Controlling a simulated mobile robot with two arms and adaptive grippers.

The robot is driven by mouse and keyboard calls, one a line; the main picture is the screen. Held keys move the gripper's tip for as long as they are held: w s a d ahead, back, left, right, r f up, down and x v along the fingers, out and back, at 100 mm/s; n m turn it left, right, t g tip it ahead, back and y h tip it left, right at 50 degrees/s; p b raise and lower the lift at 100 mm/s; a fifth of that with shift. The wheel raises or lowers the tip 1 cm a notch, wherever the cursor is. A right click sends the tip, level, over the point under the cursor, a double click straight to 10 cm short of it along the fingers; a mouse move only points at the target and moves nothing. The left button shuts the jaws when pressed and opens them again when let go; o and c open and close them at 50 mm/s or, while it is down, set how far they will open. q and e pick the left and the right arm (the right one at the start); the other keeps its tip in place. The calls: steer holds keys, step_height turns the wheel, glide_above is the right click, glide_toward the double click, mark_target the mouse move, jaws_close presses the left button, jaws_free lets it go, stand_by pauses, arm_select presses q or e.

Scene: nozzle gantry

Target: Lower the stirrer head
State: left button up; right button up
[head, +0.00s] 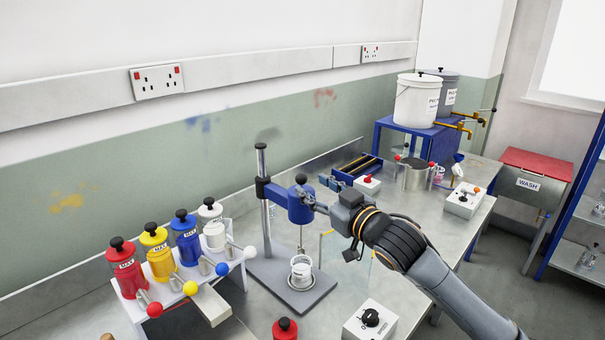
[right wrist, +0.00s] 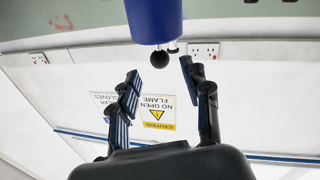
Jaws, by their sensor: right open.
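The stirrer has a blue head (head: 292,207) on an upright metal post (head: 265,200), with a black knob (head: 300,179) near its top. A thin shaft hangs from the head over a clear beaker (head: 301,268) with white contents, on the grey base plate (head: 285,290). My right gripper (head: 310,198) is open at the head's right side, close to the knob. My left gripper is not shown.
A rack with red, yellow, blue and white bottles (head: 160,253) and ball-tipped levers stands left.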

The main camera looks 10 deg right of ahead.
mark_target(305, 181)
steer(key=p+x, duration=0.1)
steer(key=x, duration=0.5)
jaws_close()
